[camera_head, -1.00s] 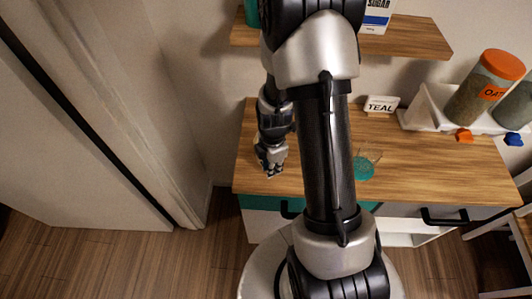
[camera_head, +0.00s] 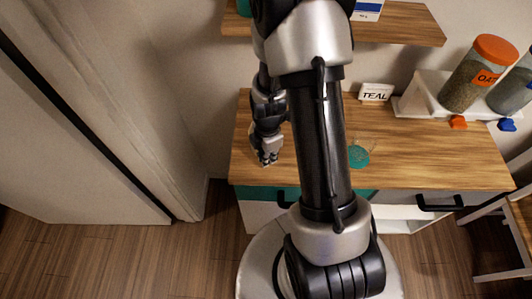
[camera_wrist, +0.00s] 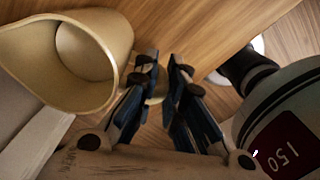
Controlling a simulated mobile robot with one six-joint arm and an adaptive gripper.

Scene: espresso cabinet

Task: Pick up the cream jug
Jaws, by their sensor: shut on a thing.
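The cream jug (camera_wrist: 70,65) is a beige, wide-mouthed vessel at the upper left of the wrist view, tilted in the picture with its mouth to the left. My gripper (camera_wrist: 165,72) is just right of it. Its two dark fingers are close together, shut on a small beige part that looks like the jug's handle, though the fingers hide most of it. In the head view my gripper (camera_head: 266,160) is at the left end of the wooden cabinet top (camera_head: 430,150). I cannot make out the jug there.
A bottle labelled 150 (camera_wrist: 285,120) stands close to the right of my fingers. A wooden shelf (camera_head: 410,30) is above. The front right top is clear.

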